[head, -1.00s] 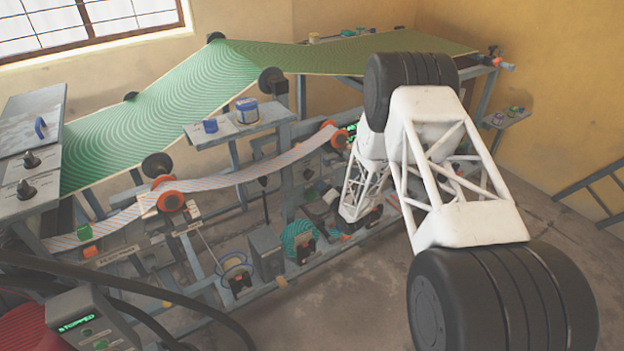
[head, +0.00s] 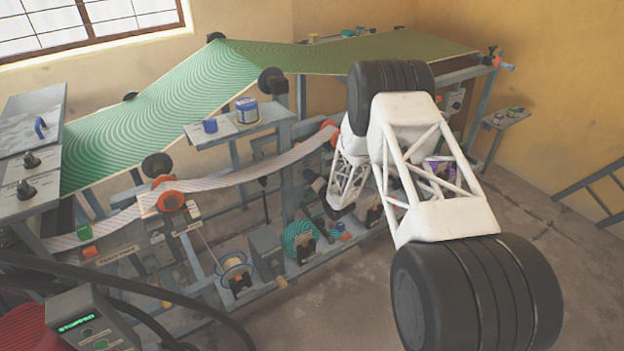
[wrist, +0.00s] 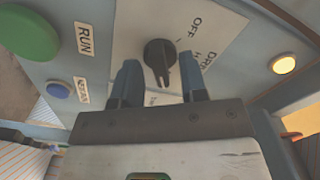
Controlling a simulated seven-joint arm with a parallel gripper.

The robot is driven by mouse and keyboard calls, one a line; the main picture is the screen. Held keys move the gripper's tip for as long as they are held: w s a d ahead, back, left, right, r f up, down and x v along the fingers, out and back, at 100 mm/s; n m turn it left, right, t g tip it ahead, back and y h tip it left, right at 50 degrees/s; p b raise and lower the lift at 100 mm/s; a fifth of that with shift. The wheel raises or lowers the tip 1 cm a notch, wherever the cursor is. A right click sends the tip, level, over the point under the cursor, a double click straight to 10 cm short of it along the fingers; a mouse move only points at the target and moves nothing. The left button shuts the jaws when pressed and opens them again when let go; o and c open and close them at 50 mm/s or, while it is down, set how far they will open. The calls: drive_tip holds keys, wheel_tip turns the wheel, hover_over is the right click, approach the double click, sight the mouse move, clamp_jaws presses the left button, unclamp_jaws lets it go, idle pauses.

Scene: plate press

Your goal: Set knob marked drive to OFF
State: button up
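The black knob (wrist: 159,58) sits on a pale plate (wrist: 222,22) in the wrist view. Printed near it are OFF, to its upper right, and letters starting with DR, farther right; other print is partly hidden by my fingers. The knob's narrow grip points down in the picture, toward my gripper, and not at OFF. My gripper (wrist: 157,74) is open, with one finger to the left and one to the right of the knob's grip. I cannot tell whether either finger touches it. In the head view the gripper and this knob cannot be made out behind my arm.
A green button (wrist: 28,32) beside a RUN label and a blue button (wrist: 58,90) lie left of the knob. A lit amber lamp (wrist: 284,64) is at right. In the head view a green-striped sheet (head: 160,110) runs over the frame, and a console display (head: 76,324) reads STOPPED.

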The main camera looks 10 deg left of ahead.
clamp_jaws()
drive_tip(key=shift+n, duration=0.5)
drive_tip(key=n, duration=2.3)
idle(0.3)
idle(0.3)
